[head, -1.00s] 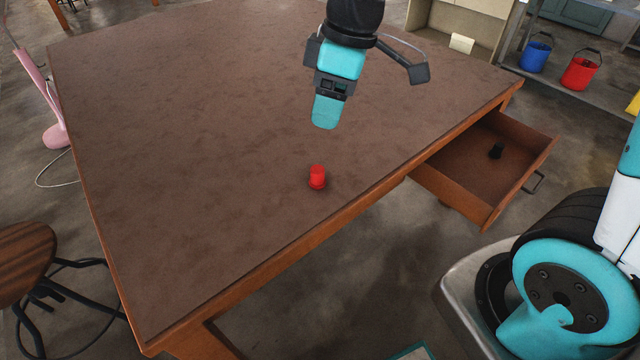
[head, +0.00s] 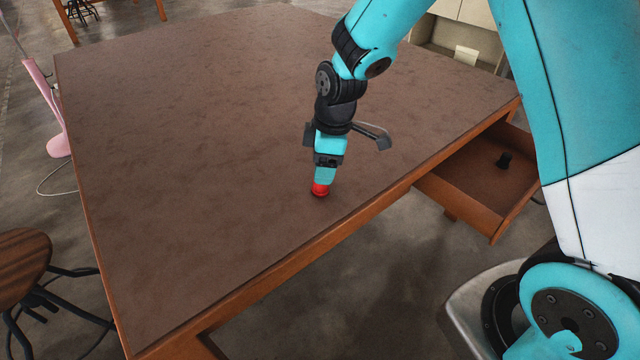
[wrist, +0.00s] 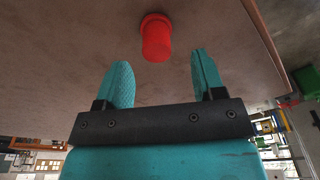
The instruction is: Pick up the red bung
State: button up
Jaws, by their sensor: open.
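The red bung (head: 320,189) stands on the brown table top (head: 200,150), near its front right edge. In the head view my gripper (head: 323,178) is right over it and hides its upper part. In the wrist view the red bung (wrist: 157,38) shows whole, just beyond the fingertips and in line with the gap between them. My gripper (wrist: 160,75) is open, with nothing between its two teal fingers. No contact with the bung shows in the wrist view.
A stool (head: 25,265) stands at the lower left and a pink object (head: 50,110) at the left. The table top around the bung is clear.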

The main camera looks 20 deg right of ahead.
aim_at(320, 191)
jog(key=f, duration=0.5)
jog(key=shift+w+a, duration=0.25)
jog(key=shift+w, duration=0.05)
jog(key=c, duration=1)
